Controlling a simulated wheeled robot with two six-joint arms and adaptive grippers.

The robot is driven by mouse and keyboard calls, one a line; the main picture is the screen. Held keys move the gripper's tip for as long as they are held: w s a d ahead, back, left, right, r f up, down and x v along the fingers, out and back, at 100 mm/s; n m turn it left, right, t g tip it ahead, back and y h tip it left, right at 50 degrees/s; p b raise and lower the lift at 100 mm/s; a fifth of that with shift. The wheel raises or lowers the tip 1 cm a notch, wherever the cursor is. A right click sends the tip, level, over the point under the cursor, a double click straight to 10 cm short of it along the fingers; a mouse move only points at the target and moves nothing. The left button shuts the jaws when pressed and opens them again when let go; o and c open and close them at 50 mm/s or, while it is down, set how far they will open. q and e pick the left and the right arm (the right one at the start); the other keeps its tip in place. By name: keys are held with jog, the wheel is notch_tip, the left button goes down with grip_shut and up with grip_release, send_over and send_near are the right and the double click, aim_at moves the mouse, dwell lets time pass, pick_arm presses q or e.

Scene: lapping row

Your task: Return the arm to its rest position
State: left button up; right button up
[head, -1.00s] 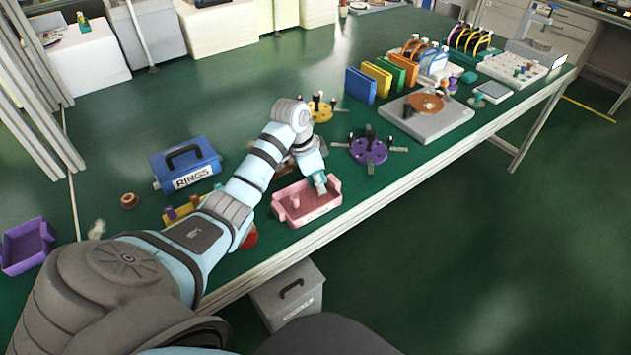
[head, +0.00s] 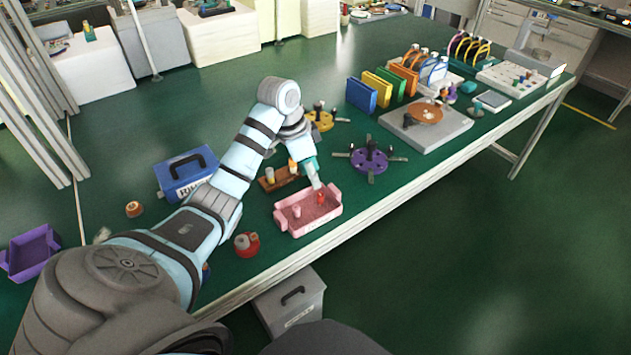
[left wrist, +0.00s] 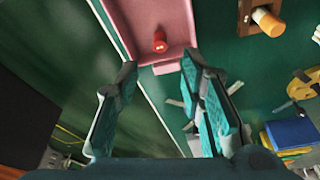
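My left arm reaches in from the left over the bench. Its gripper (head: 315,181) is above the pink tray (head: 335,214), near the tray's far edge. The left wrist view shows the two fingers (left wrist: 157,78) spread apart with nothing between them. A red piece (head: 320,198) stands in the pink tray, clear of the fingers; it also shows in the left wrist view (left wrist: 160,42). A pale pink piece (head: 297,211) is in the tray's left part. My right gripper is in neither view.
A blue box with a black handle (head: 178,188) is partly behind my arm. A brown holder with pegs (head: 267,184) is behind the tray. A purple fixture (head: 369,160) and a grey plate with a copper disc (head: 452,128) stand to the right. A red round item (head: 246,245) lies near the front edge.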

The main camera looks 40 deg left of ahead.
pick_arm(q)
jog(key=v, duration=0.4)
dwell(0.3)
